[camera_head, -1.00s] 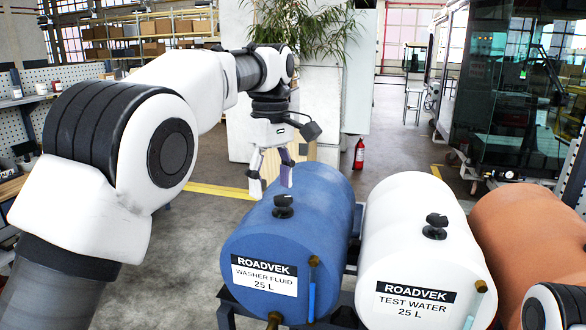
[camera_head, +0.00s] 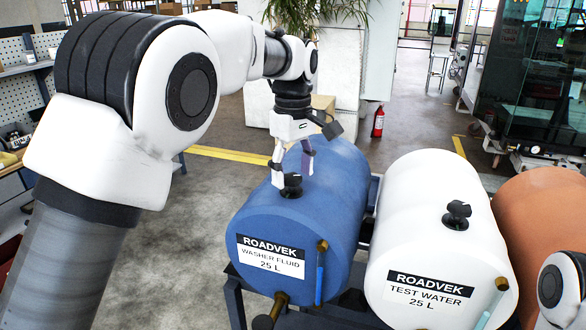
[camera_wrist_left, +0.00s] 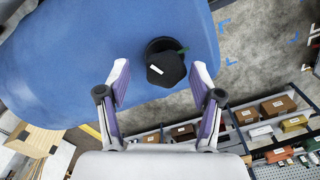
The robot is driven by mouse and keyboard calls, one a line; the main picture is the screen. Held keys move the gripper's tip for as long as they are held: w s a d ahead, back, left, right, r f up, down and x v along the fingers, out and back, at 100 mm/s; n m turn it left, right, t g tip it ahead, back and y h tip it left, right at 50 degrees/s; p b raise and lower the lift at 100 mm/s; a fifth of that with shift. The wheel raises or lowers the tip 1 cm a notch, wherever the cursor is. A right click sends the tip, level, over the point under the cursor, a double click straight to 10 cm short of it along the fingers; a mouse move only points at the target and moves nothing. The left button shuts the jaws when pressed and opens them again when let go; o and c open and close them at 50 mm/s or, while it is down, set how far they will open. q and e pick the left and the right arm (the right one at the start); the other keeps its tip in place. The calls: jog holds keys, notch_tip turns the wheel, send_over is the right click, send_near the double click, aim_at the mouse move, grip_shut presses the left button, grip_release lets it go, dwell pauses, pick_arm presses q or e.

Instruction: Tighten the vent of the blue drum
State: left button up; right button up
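The blue drum (camera_head: 318,215) lies on its side on a dark frame, with a label reading washer fluid. Its vent, a black knob (camera_head: 291,186), stands on top near the front end. My left gripper (camera_head: 292,174) is just above and behind the vent, pointing down. In the left wrist view the vent (camera_wrist_left: 165,66) sits ahead of the open fingers (camera_wrist_left: 160,85), roughly between their lines and slightly right of middle. The fingers are apart and hold nothing. Whether they touch the drum cannot be told. My right gripper is not in view.
A white drum (camera_head: 425,230) with its own black knob (camera_head: 457,214) stands to the right, and an orange drum (camera_head: 545,225) beyond it. A shelf (camera_wrist_left: 277,120) with boxes shows in the wrist view. Floor left of the blue drum is clear.

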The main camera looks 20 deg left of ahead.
pick_arm(q)
jog(key=shift+s+r, duration=0.2)
jog(key=shift+s, duration=0.15)
jog(key=c, duration=1.1)
jog(key=shift+w, duration=0.1)
jog(key=shift+f+m, duration=0.1)
jog(key=shift+m, duration=0.2)
jog(key=m, duration=1)
jog(key=shift+m, duration=0.3)
jog(key=m, duration=0.6)
jog(key=shift+f, duration=0.1)
jog(key=m, duration=0.5)
jog(key=shift+m, duration=0.4)
